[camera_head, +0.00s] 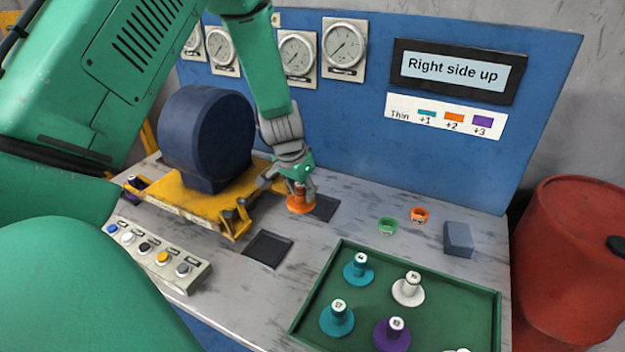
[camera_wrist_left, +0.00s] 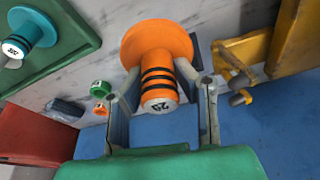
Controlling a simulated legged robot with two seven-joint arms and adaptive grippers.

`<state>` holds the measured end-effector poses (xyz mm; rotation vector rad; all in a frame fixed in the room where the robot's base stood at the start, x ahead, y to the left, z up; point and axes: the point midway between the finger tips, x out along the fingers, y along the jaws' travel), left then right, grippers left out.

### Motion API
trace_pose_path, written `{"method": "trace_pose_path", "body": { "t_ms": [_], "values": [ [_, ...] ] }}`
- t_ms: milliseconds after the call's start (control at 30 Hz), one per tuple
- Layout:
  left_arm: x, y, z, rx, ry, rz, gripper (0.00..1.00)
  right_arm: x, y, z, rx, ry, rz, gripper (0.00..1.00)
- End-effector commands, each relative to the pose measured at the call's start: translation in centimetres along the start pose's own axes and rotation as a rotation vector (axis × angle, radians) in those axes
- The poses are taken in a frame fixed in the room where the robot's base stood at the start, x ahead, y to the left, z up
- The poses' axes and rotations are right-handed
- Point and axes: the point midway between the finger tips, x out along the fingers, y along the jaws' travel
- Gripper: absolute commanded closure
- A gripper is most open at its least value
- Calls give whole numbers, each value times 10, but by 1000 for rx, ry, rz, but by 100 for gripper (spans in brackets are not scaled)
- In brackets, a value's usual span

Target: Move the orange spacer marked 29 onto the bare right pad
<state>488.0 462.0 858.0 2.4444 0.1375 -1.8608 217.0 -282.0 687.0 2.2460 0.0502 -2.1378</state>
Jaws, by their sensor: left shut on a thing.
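The orange spacer marked 29 (camera_head: 299,204) is between the fingers of my left gripper (camera_head: 293,183). In the left wrist view the fingers (camera_wrist_left: 163,84) close on the neck of the spacer (camera_wrist_left: 155,45), which has dark rings, a wide flange and a 29 label. In the head view the flange is low, in front of and partly over a dark square pad (camera_head: 326,208). I cannot tell whether it touches the bench. A second dark pad (camera_head: 268,249) lies bare nearer the front. My right gripper is not in view.
A yellow cradle (camera_head: 185,200) with a dark blue motor (camera_head: 207,135) stands left of the gripper. A green tray (camera_head: 400,265) holds several teal, white and purple spacers. Green (camera_head: 387,226) and orange (camera_head: 419,214) rings and a grey block (camera_head: 458,239) lie right. A button box (camera_head: 155,255) is front left.

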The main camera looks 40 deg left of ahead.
Motion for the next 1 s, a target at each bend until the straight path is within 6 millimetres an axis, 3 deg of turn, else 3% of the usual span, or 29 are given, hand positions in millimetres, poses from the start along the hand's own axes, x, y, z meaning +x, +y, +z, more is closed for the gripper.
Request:
{"method": "trace_pose_path", "body": {
  "t_ms": [900,1000],
  "values": [
    [-41,32,148,-1,-2,3,100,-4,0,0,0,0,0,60],
    [-50,34,163,-1,-9,4,100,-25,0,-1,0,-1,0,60]
  ]
}}
